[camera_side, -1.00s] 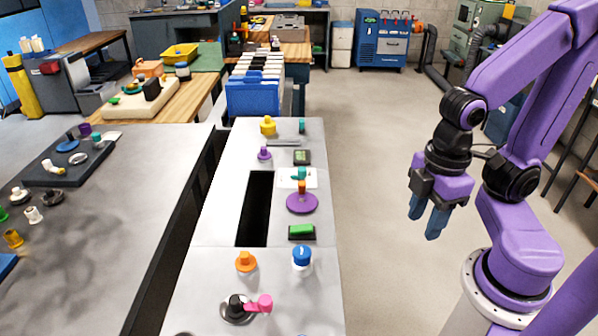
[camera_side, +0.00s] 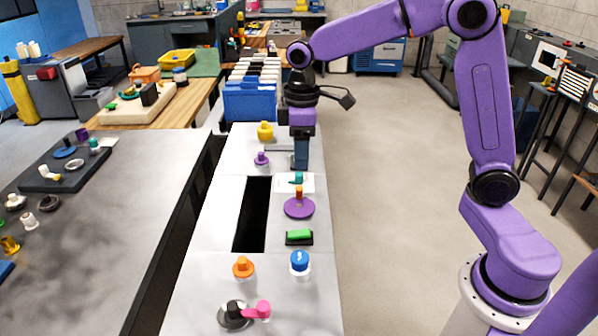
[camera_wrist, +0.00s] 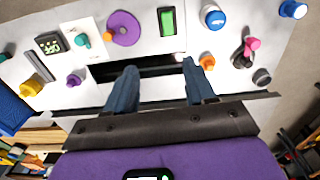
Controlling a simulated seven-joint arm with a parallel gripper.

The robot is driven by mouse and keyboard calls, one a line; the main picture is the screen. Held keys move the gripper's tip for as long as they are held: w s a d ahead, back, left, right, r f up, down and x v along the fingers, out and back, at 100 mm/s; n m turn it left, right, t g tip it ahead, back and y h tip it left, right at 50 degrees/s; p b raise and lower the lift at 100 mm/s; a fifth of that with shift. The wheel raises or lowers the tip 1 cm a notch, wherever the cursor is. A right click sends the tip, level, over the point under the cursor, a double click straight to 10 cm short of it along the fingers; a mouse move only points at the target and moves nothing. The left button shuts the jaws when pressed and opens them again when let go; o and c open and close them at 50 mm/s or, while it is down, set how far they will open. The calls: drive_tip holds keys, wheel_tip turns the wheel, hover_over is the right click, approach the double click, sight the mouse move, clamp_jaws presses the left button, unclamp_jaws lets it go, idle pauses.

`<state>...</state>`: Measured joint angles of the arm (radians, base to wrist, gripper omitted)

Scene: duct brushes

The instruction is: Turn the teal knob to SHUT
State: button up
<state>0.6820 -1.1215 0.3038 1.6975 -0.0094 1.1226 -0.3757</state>
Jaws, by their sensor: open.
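The teal knob (camera_side: 298,178) stands on a white plate (camera_side: 308,186) on the grey bench. It also shows in the wrist view (camera_wrist: 82,41), left of my fingers; its markings are too small to read. A second teal piece (camera_wrist: 3,58) shows at the wrist view's left edge. My gripper (camera_side: 301,166) points down over the bench, and in the side view its fingertips appear just behind the knob. In the wrist view my gripper (camera_wrist: 159,66) is open, with nothing between its fingers and the knob outside them.
An orange knob on a purple disc (camera_side: 299,208) stands just in front of the plate. A dark slot (camera_side: 252,215) runs along its left. A green switch (camera_side: 299,237), a blue knob (camera_side: 299,260) and an orange knob (camera_side: 243,266) stand nearer. A yellow knob (camera_side: 265,132) is farther back.

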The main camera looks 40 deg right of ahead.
drive_tip(key=w+d+f+m, duration=0.1)
drive_tip(key=w+d+f, duration=0.1)
drive_tip(key=w+d, duration=0.65)
drive_tip(key=m, duration=0.1)
approach(299, 174)
wheel_tip(299, 174, down, 9)
drive_tip(key=shift+w, duration=0.1)
drive_tip(key=shift+c, duration=0.3)
clamp_jaws()
